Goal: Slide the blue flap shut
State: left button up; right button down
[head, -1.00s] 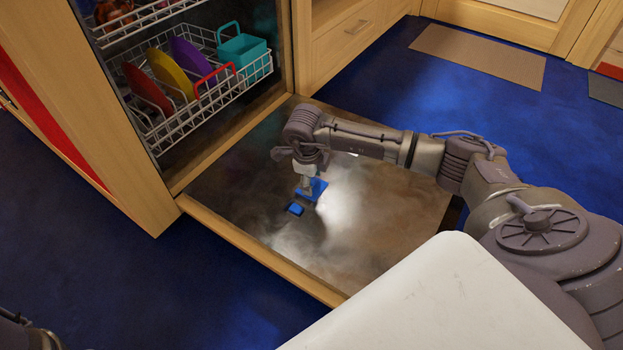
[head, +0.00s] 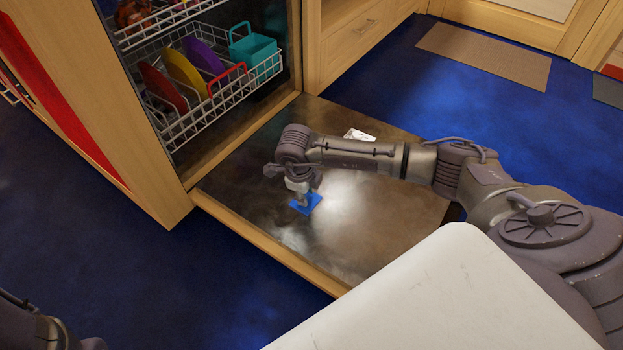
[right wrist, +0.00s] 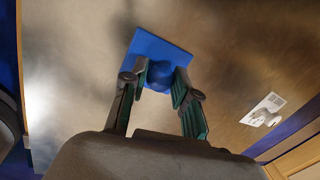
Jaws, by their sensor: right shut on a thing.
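The blue flap (head: 313,203) is a small flat square on the inner face of the lowered dishwasher door (head: 370,225). It also shows in the right wrist view (right wrist: 168,44), with a round blue knob on it. My right gripper (head: 302,196) is over the flap, and its fingers (right wrist: 157,80) are shut around the knob. The gripper hides part of the flap in the head view. Part of my left arm shows at the bottom left corner, but its gripper is out of the picture.
The wire rack (head: 222,100) above the door's hinge side holds coloured plates and a teal container (head: 252,46). A white label (head: 360,135) lies on the door near its right side. A brown mat (head: 484,55) is on the blue floor behind.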

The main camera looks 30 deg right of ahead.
aim_at(302, 207)
jog(key=c, duration=0.9)
grip_release()
jog(key=shift+o, duration=0.2)
notch_tip(302, 207, up, 12)
jog(key=s+a, duration=0.1)
jog(key=shift+a, duration=0.4)
jog(key=shift+s+f, duration=0.1)
